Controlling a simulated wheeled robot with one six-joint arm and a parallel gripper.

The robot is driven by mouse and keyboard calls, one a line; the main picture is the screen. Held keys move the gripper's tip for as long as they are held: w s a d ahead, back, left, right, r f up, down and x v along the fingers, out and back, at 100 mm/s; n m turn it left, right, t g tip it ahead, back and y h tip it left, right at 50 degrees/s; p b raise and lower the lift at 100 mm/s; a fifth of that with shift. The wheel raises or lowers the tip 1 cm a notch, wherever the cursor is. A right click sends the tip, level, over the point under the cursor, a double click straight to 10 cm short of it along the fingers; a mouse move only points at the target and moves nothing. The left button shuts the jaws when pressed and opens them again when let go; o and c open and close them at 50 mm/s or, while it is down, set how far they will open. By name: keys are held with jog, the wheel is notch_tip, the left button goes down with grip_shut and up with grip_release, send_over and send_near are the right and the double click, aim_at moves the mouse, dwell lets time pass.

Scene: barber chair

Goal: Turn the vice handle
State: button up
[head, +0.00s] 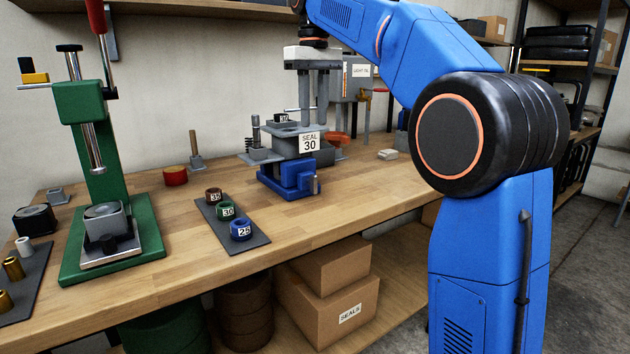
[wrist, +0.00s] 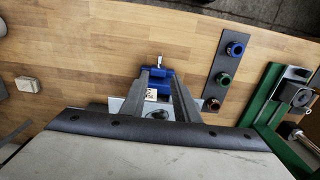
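The blue vice (head: 290,178) stands on the wooden bench, with a grey block and a "SEAL 30" label (head: 310,142) above its base. Its small metal handle (head: 316,184) sticks up at the front right of the base. In the wrist view the vice (wrist: 155,74) shows between and beyond my finger tips, and the handle (wrist: 159,60) lies past them. My gripper (head: 313,118) points down over the vice, its two grey fingers apart. It also shows in the wrist view (wrist: 158,76), open, with the handle outside its grasp. Part of the vice is hidden by the fingers.
A dark mat (head: 247,242) with three numbered rings lies left of the vice. A green press (head: 110,200) stands further left. A spring-and-rod fixture (head: 256,140) is close beside the vice. Bare bench lies in front of the vice.

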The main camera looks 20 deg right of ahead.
aim_at(314, 176)
notch_tip(314, 176, down, 17)
jog(key=shift+f, duration=0.15)
dwell(0.5)
grip_shut()
